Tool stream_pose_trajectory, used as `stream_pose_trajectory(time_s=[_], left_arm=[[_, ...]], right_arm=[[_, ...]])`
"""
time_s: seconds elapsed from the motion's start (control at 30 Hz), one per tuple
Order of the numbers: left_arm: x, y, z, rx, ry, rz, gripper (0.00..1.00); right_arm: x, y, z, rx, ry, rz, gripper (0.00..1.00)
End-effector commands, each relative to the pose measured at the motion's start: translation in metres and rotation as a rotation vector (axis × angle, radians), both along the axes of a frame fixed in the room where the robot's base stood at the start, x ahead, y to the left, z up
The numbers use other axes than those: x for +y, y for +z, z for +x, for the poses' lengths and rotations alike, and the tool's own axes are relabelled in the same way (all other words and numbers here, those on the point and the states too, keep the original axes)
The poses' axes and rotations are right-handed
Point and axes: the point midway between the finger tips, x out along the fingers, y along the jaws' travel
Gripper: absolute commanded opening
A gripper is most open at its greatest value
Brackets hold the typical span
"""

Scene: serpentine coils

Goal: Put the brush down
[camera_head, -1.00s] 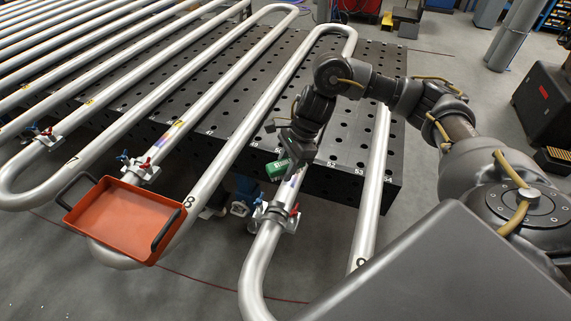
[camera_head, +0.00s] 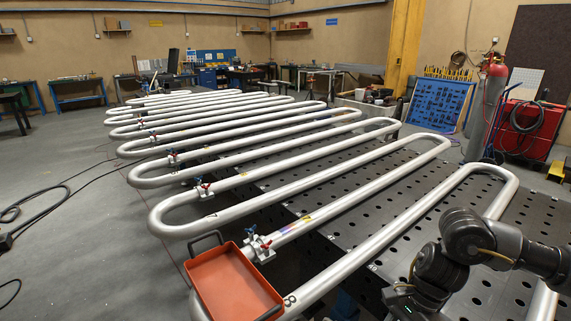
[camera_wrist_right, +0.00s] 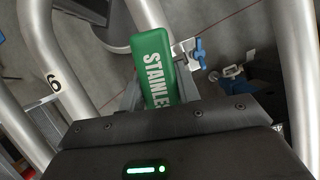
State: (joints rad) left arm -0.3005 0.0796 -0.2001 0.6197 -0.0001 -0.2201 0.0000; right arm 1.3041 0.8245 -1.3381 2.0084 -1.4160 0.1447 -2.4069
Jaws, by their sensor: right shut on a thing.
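The brush (camera_wrist_right: 155,62) shows in the right wrist view as a green handle with white "STAINLES" lettering. My right gripper (camera_wrist_right: 160,92) is shut on it, with a grey finger on each side. The brush's bristles are hidden. In the head view, my right arm comes in from the right and my right gripper is cut off by the bottom edge, so the brush is out of sight there. An orange tray (camera_head: 235,285) with black handles sits on the pipe bends at bottom centre; its visible inside is empty. My left gripper is not in view.
Steel serpentine pipes (camera_head: 330,205) run in rows across a dark perforated table (camera_head: 385,205). Pipe clamps with red and blue handles (camera_head: 258,247) stand up near the tray. A clamp with a blue knob (camera_wrist_right: 198,52) is right of the brush. Grey floor lies left.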

Motion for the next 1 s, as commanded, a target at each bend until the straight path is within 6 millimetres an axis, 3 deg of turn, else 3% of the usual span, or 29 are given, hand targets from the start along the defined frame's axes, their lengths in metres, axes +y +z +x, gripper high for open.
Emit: stream_pose_trajectory(time_s=[0.1,0.3,0.5,0.93,1.0], left_arm=[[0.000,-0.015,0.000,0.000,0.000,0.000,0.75],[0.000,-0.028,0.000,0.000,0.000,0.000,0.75],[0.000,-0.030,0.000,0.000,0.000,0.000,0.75],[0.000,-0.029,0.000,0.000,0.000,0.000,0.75],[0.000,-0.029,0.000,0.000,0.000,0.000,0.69]], right_arm=[[0.008,0.001,-0.002,-0.008,0.143,-0.004,0.04],[0.007,0.014,0.010,-0.005,0.226,-0.001,0.04],[0.009,0.029,0.021,-0.002,0.236,0.000,0.04],[0.008,0.031,0.022,-0.001,0.236,0.000,0.04],[0.008,0.030,0.022,0.000,0.235,0.001,0.04]])
